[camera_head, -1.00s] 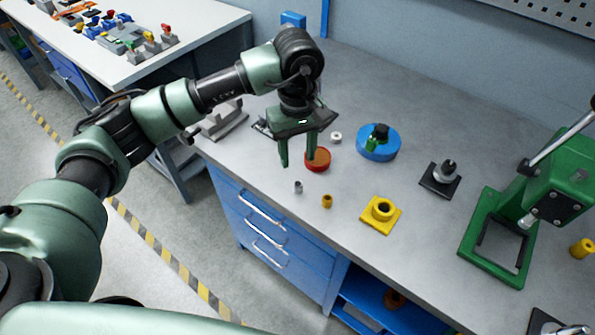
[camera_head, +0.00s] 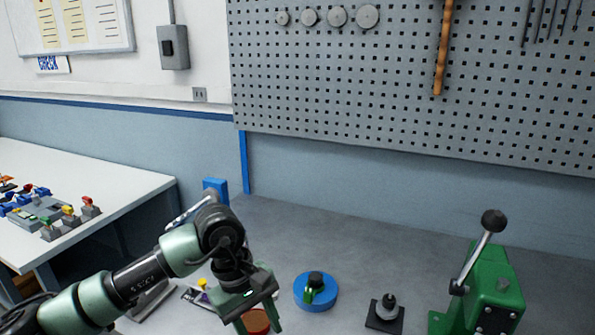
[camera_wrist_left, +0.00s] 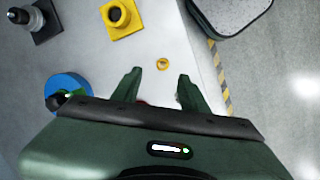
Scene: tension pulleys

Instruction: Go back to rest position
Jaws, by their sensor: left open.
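My left gripper (camera_head: 257,318) is low over the front of the grey workbench (camera_head: 375,247) in the head view, its lower end near the picture's bottom edge. In the left wrist view its two green fingers (camera_wrist_left: 155,88) are spread apart with nothing between them. A red round part (camera_head: 257,321) shows beside and behind the fingers in the head view. My right gripper is in neither view.
A blue round part (camera_head: 316,291) and a dark square base with a post (camera_head: 385,313) stand right of the gripper. A green lever press (camera_head: 488,292) is farther right. A yellow flanged part (camera_wrist_left: 121,17) and a small yellow bushing (camera_wrist_left: 163,64) show in the wrist view.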

